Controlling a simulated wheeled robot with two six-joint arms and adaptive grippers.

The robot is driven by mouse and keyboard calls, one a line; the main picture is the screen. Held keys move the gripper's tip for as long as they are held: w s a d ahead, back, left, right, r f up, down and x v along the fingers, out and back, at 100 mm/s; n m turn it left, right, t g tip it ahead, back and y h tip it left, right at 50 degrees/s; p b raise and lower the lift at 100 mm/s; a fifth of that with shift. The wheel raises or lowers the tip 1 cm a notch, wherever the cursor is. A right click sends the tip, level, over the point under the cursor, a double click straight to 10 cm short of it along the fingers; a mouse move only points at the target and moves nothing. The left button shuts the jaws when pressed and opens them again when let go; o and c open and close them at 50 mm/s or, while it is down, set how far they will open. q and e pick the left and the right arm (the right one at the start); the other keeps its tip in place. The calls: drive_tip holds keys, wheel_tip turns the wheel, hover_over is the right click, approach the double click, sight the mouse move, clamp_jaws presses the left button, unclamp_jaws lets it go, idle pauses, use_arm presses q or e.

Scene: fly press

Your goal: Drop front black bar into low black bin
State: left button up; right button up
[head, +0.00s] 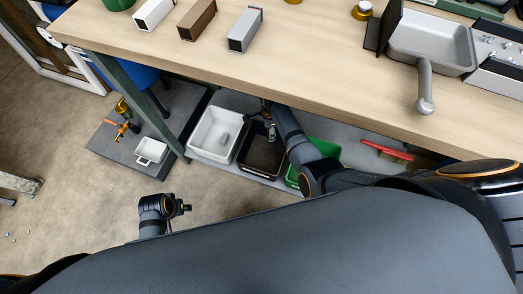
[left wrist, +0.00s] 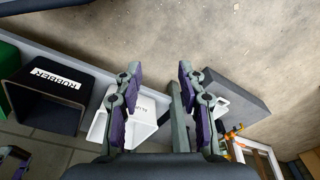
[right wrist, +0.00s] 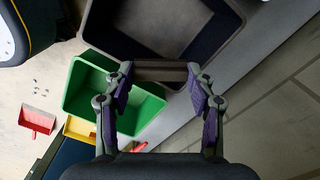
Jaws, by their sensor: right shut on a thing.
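My right gripper (head: 271,130) reaches down to the low black bin (head: 241,160) under the bench. In the right wrist view its fingers (right wrist: 160,76) are shut on the ends of a short dark bar (right wrist: 160,71). The bar lies crosswise between the fingertips, over the near rim of the black bin (right wrist: 233,38). I cannot tell its exact height above the bin. The black bin also shows in the left wrist view, labelled RUBBER (left wrist: 62,115). My left gripper (head: 186,208) is away from the bins over the floor; in the left wrist view its fingers (left wrist: 157,70) are apart and empty.
A white bin (head: 197,134) holding a grey piece stands left of the black bin, and a green bin (head: 326,150) stands right. A red-headed brush (head: 385,149) lies farther right. The bench top (head: 300,60) overhangs the bins and carries white, brown and grey bars.

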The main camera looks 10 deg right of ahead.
wheel_tip(320, 180, down, 3)
drive_tip(key=b, duration=0.3)
drive_tip(key=shift+f, duration=0.1)
use_arm(q)
drive_tip(key=shift+w+d+r+t+h+b, duration=0.2)
drive_tip(key=shift+d+r+t+h+b, duration=0.1)
drive_tip(key=shift+d+r+t+b, duration=0.4)
drive_tip(key=shift+w+d+r+t+h+b, duration=0.15)
drive_tip(key=shift+d+r+t+h+b, duration=0.2)
drive_tip(key=shift+d+r+b, duration=0.6)
use_arm(e)
drive_tip(key=shift+f, duration=1.35)
use_arm(q)
drive_tip(key=shift+f, duration=0.1)
use_arm(e)
drive_tip(key=o, duration=1)
drive_tip(key=shift+r, duration=0.15)
wheel_tip(320, 180, up, 12)
drive_tip(key=shift+f, duration=0.1)
